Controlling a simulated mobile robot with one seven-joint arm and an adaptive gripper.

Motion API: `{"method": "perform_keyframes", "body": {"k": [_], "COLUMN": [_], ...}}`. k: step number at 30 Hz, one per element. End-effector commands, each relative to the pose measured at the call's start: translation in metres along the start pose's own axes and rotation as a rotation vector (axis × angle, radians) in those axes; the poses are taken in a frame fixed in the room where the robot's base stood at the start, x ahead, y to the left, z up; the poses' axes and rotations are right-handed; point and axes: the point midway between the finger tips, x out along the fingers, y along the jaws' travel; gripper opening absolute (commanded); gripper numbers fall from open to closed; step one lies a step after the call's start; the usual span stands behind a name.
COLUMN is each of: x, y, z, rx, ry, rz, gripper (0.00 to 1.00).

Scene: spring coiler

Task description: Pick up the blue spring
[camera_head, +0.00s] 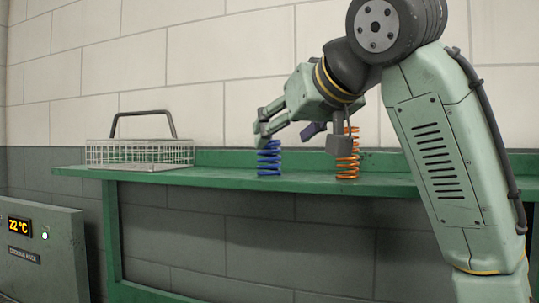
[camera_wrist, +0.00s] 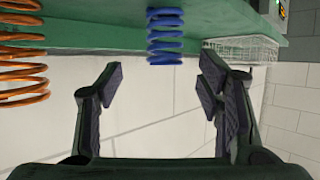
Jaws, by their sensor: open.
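The blue spring (camera_head: 269,159) stands upright on the green shelf, left of the orange spring. My gripper (camera_head: 287,130) is above the shelf, and one finger overlaps the blue spring's top in the head view. In the wrist view, my gripper (camera_wrist: 160,80) is open and empty. The blue spring (camera_wrist: 165,38) appears there beyond the fingertips, roughly centred between them sideways. It looks apart from the fingers; the exact gap is hard to tell.
The orange spring (camera_head: 347,158) stands close by on the right, partly behind my arm. A white wire basket (camera_head: 140,153) with a dark handle stands farther left on the green shelf (camera_head: 222,178). The shelf between basket and blue spring is clear. A tiled wall (camera_head: 200,60) is behind.

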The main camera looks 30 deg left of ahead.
Motion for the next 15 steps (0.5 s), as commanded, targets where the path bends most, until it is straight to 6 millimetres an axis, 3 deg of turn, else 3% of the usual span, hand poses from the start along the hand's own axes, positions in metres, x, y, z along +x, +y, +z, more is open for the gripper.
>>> {"method": "perform_keyframes", "body": {"k": [9,15], "x": [0.043,0.050], "y": [-0.006,-0.006], "z": [-0.005,-0.004], "rx": [0.001,0.000], "ry": [-0.001,0.000], "rz": [0.000,0.001], "gripper": [0.61,0.61]}}
